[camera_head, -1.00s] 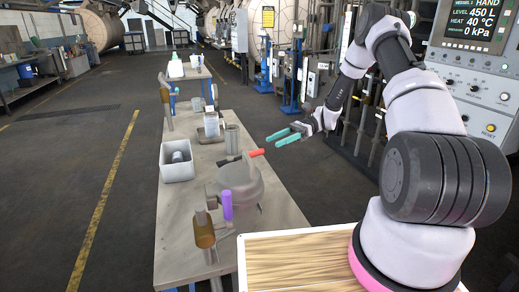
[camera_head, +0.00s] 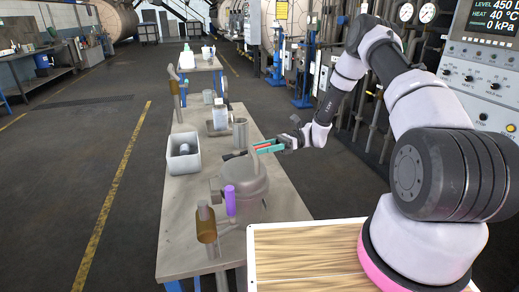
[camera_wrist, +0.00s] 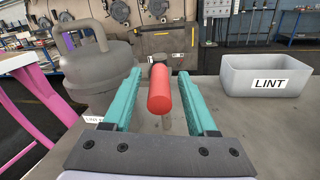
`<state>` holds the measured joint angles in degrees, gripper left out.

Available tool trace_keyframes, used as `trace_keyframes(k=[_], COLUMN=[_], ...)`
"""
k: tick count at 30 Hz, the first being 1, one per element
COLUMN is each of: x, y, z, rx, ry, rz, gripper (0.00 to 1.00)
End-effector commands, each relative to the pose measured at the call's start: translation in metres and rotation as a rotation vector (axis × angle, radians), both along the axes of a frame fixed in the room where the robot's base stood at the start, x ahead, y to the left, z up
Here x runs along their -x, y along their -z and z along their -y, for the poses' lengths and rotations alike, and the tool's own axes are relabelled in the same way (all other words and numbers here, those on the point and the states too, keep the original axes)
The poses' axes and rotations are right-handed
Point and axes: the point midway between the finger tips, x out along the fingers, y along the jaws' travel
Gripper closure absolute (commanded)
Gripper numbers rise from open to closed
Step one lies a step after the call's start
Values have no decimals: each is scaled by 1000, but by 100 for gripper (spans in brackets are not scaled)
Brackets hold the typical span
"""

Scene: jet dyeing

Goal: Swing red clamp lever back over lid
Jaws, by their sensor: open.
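The red clamp lever (camera_wrist: 159,90) shows in the wrist view as a red cylindrical handle pointing toward the camera. My gripper (camera_wrist: 158,80) is open, with one teal finger on each side of the red handle and gaps visible on both sides. In the head view my gripper (camera_head: 262,148) is at the lever beside the lid, and its fingers mostly hide the red handle. The grey round vessel lid (camera_head: 243,178) stands on the table; in the wrist view the lid (camera_wrist: 98,65) is to the left of the lever, with a curved handle on top.
A grey bin marked LINT (camera_wrist: 267,76) is on the right in the wrist view; the bin (camera_head: 183,151) stands left of the lid in the head view. A purple handle (camera_head: 230,201) and a brown cylinder (camera_head: 206,228) are near the lid. The table (camera_head: 185,222) is bare at front left.

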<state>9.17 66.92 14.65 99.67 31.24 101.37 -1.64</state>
Motion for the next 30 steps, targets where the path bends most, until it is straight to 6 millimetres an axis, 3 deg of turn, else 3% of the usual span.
trace_keyframes(k=[11,15,16,30], x=[3,3,2,2], y=[0,0,0,0], z=[-6,-6,-6,-6], rx=[1,1,1,1], ry=[0,0,0,1], rz=[1,1,1,1], gripper=[42,95,100,100])
